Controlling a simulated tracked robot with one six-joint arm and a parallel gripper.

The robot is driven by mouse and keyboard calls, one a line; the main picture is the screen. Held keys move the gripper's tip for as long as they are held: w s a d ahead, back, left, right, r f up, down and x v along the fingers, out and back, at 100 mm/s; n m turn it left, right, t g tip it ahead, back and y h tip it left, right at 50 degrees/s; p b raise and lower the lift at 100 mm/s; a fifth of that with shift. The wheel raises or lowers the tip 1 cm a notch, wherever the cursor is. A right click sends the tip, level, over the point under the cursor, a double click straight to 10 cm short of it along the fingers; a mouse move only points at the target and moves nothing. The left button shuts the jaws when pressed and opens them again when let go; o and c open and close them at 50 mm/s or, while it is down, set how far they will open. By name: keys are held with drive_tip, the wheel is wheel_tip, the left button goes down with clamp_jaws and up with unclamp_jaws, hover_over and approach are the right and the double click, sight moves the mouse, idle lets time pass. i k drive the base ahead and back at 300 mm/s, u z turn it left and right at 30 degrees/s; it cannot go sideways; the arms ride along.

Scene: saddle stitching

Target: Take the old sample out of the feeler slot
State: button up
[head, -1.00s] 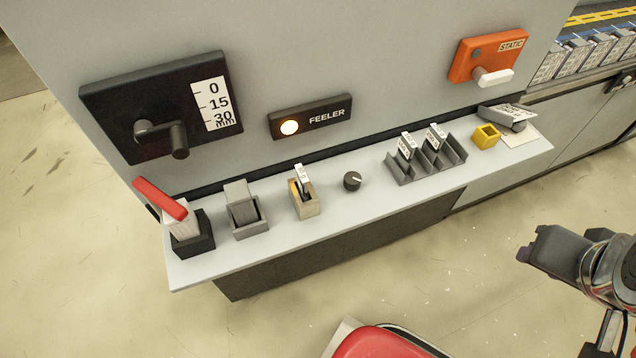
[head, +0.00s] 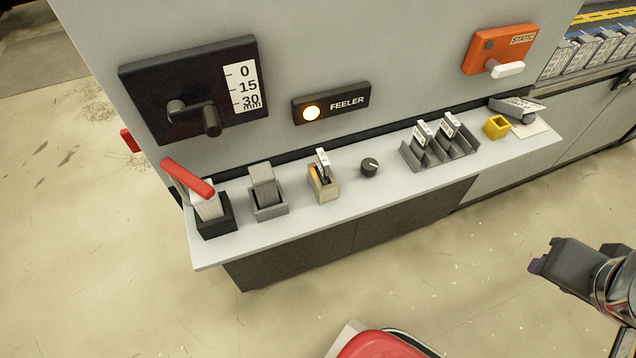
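The feeler slot is a small beige block (head: 325,190) on the grey shelf, below the FEELER panel (head: 331,103) with its lit lamp. A thin sample with a white label (head: 322,163) stands upright in it, its top sticking out; the label's print is too small to read. My gripper (head: 537,267) is at the right, over the floor in front of the shelf, well apart from the slot. It is seen from the side, and I cannot tell whether its fingers are apart. Nothing shows in it.
On the shelf stand a black holder with a red-topped piece (head: 213,220), a grey holder (head: 269,208), a dark knob (head: 369,168), a grey rack (head: 465,147) with two labelled cards, and a yellow cup (head: 496,127). A dark lever panel (head: 150,90) and an orange STATIC box (head: 485,50) are above.

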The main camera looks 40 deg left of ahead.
sight(323, 163)
drive_tip(key=k, duration=1.2)
drive_tip(key=u, duration=1.75)
drive_tip(key=i, duration=0.75)
drive_tip(key=u, duration=0.1)
